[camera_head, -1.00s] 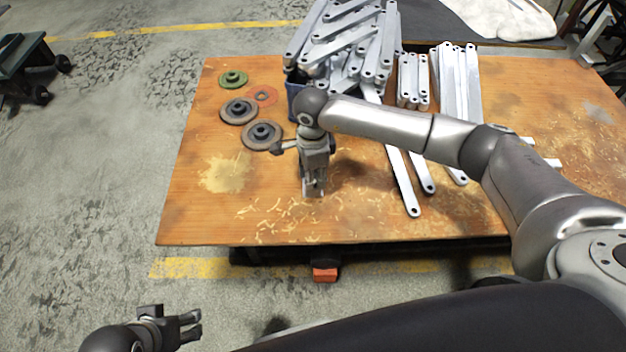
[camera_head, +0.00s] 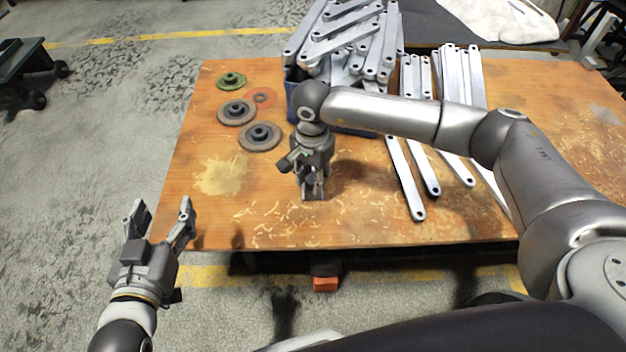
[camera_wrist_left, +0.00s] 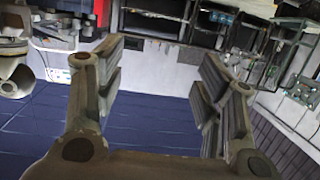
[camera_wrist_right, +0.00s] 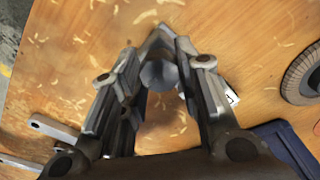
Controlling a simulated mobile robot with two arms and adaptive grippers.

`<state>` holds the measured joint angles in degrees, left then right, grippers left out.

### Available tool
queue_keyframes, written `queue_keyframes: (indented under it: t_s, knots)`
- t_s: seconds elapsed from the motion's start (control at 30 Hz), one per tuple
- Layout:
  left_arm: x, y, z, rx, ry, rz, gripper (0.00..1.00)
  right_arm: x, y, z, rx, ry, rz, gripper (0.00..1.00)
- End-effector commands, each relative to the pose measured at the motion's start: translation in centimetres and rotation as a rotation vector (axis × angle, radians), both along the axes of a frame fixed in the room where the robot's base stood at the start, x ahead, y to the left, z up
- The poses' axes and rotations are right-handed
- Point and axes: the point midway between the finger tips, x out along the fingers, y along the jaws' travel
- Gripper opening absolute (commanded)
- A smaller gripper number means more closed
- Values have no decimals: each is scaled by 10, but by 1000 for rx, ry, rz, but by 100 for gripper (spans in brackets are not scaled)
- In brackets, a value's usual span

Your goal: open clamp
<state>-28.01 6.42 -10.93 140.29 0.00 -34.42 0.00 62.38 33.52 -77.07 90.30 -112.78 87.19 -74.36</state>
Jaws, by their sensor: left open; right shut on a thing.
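My right gripper (camera_head: 314,194) points down at the table's front middle and is shut on a small grey metal piece. In the right wrist view this grey metal piece (camera_wrist_right: 159,73) has a rounded body and lies between the fingers of my right gripper (camera_wrist_right: 157,48). The fingers hide much of it, and I cannot tell whether it is the clamp. My left gripper (camera_head: 161,207) is open and empty, off the table's front left corner. Its spread fingers also show in the left wrist view (camera_wrist_left: 157,85).
The wooden table (camera_head: 225,225) is bare at its front left, apart from shavings. A blue bin (camera_head: 291,88) piled with galvanized brackets (camera_head: 340,40) stands behind my right gripper. More brackets (camera_head: 462,85) lie to its right, discs (camera_head: 262,135) to its left. An orange block (camera_head: 325,284) shows below the front edge.

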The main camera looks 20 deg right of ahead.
Motion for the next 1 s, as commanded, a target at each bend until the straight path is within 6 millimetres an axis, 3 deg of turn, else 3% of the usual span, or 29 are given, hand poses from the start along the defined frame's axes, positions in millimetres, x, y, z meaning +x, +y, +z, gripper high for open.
queue_keyframes:
  t_s: [0.4,0.53,0.77,0.8,0.9,1.0]
  knots:
    - [7,-13,74,-104,-402,-25,63,1,0,-1,1,-2,266,7]
    - [5,-14,85,-117,-454,-28,63,0,0,0,0,-1,302,7]
    - [5,-14,86,-118,-458,-28,63,0,0,0,0,-1,305,7]
    - [5,-14,86,-118,-458,-28,63,0,0,0,0,-1,304,36]
    - [5,-14,86,-118,-457,-28,63,0,0,0,0,-1,304,48]
    - [5,-14,86,-118,-456,-28,63,0,0,0,-1,-1,303,48]
